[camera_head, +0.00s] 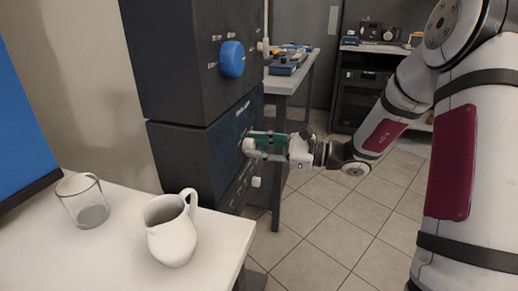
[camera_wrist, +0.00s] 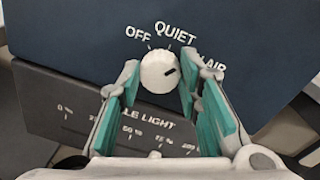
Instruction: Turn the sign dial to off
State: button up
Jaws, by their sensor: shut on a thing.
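The sign dial is a white round knob (camera_wrist: 157,72) on a dark blue panel (camera_wrist: 80,25). The words OFF, QUIET and a partly hidden AIR are printed in an arc around its upper side. Its short black mark points right, towards the AIR end and away from OFF. My gripper (camera_wrist: 159,78) has its teal-lined fingers on both sides of the knob and is shut on it. In the head view the white dial (camera_head: 248,146) shows at the tips of my gripper (camera_head: 257,148), on the side of the lower dark cabinet.
A larger blue knob (camera_head: 232,58) sits on the upper cabinet, above my gripper. A lower panel with a LIGHT scale (camera_wrist: 130,120) lies below the dial. Tiled floor is clear at right.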

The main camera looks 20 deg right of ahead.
jog(key=n+b, duration=0.1)
jog(key=n, duration=0.1)
jog(key=n+b, duration=0.2)
jog(key=shift+f+n, duration=0.2)
jog(key=shift+n, duration=0.1)
jog(key=n+b, duration=0.5)
jog(key=shift+s, duration=0.1)
jog(key=n+b, duration=0.1)
jog(key=n, duration=0.1)
jog(key=shift+a+n+h, duration=0.1)
jog(key=shift+n+h, duration=0.3)
jog(key=shift+n, duration=1.9)
jog(key=o, duration=1.1)
jog(key=shift+o, duration=0.2)
jog(key=v, duration=1.2)
jog(key=shift+f, duration=0.15)
jog(key=shift+s, duration=0.1)
